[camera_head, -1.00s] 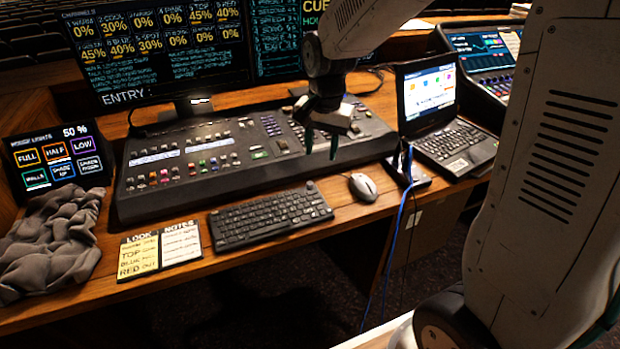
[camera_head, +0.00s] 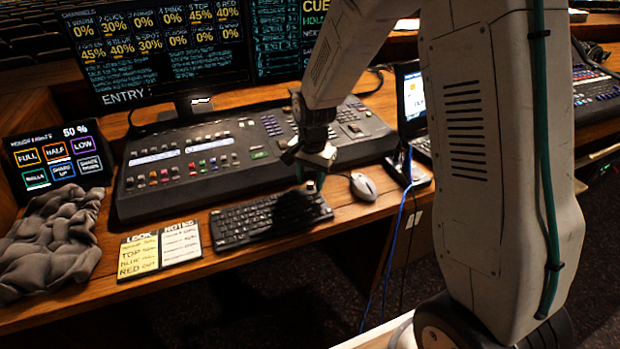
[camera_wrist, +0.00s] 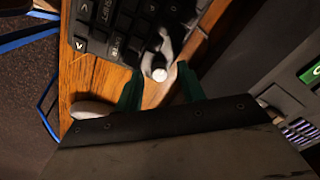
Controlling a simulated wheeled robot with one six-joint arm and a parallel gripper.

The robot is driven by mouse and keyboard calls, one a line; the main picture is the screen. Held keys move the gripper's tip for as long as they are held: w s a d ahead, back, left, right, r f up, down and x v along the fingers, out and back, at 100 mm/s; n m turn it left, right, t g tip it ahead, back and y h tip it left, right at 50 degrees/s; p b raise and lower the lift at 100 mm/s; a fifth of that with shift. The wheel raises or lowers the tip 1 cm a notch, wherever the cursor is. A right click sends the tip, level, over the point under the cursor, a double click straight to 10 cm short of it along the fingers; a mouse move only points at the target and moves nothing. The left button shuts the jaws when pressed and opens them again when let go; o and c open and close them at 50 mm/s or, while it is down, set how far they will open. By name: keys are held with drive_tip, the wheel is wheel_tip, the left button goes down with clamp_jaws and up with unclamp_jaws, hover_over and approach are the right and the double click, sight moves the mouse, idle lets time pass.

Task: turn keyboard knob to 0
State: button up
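The black keyboard (camera_head: 250,222) lies on the wooden desk, and part of it shows at the top of the wrist view (camera_wrist: 110,25). Its small silver knob (camera_wrist: 159,73) shows in the wrist view at the keyboard's corner, between my two green fingers. My gripper (camera_wrist: 160,82) is open, with a gap on each side of the knob; I cannot tell how far above it the tips are. In the head view my gripper (camera_head: 310,178) is over the keyboard's far right corner and hides the knob there. The knob's reading is not legible.
A grey mouse (camera_head: 363,187) lies just right of the keyboard, close to my gripper. The mixing console (camera_head: 180,170) stands behind it. A note card (camera_head: 160,250) and grey cloth (camera_head: 55,240) lie to the left. A blue cable (camera_head: 398,215) hangs off the front edge.

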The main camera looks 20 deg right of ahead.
clamp_jaws()
drive_tip(key=shift+n, duration=0.3)
drive_tip(key=n, duration=1.1)
drive_tip(key=shift+w, duration=0.1)
drive_tip(key=shift+n, duration=0.3)
idle(0.5)
unclamp_jaws()
